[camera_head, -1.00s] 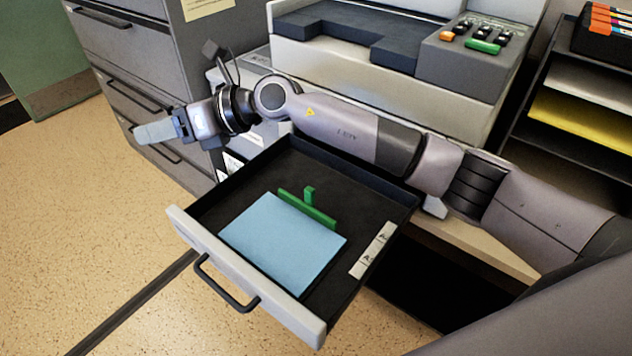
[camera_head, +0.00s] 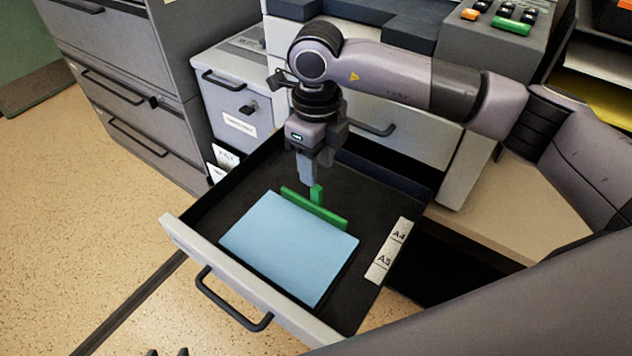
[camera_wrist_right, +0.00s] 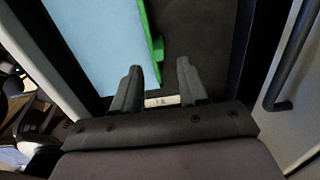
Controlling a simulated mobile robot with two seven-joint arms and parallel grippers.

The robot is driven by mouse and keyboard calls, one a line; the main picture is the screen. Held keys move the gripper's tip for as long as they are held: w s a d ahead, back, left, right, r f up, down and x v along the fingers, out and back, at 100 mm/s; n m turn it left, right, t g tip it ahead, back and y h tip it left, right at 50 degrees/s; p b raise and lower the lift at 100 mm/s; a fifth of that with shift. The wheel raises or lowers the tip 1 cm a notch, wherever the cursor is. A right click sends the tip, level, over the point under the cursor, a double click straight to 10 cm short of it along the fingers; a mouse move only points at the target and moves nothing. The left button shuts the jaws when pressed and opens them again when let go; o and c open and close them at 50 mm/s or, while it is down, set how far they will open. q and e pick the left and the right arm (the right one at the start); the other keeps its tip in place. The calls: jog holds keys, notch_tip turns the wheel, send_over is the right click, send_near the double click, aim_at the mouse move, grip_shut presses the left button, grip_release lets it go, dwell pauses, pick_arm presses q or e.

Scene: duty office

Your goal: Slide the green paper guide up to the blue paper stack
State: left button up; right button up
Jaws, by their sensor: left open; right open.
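The blue paper stack (camera_head: 290,245) lies flat in the open drawer. The green paper guide (camera_head: 314,209) is a low bar along the stack's back edge with an upright tab; I cannot tell if a thin gap separates them. My right gripper (camera_head: 313,180) points down just behind and above the tab, open. In the right wrist view its two fingers (camera_wrist_right: 157,78) are apart, with the guide (camera_wrist_right: 154,48) ahead between them and the stack (camera_wrist_right: 100,38) to the left. My left gripper (camera_head: 167,353) shows only as two dark, separate tips at the bottom edge.
The drawer (camera_head: 245,275) has a pale front with a black handle (camera_head: 232,303). A label strip (camera_head: 390,250) lies on its right side. The copier (camera_head: 400,130) stands behind, filing cabinets (camera_head: 110,80) at left. The drawer floor behind the guide is dark and bare.

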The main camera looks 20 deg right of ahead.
aim_at(316, 187)
notch_tip(316, 187, down, 7)
jog(key=shift+s+r, duration=0.1)
jog(key=shift+r, duration=0.1)
jog(key=shift+a, duration=0.1)
grip_shut()
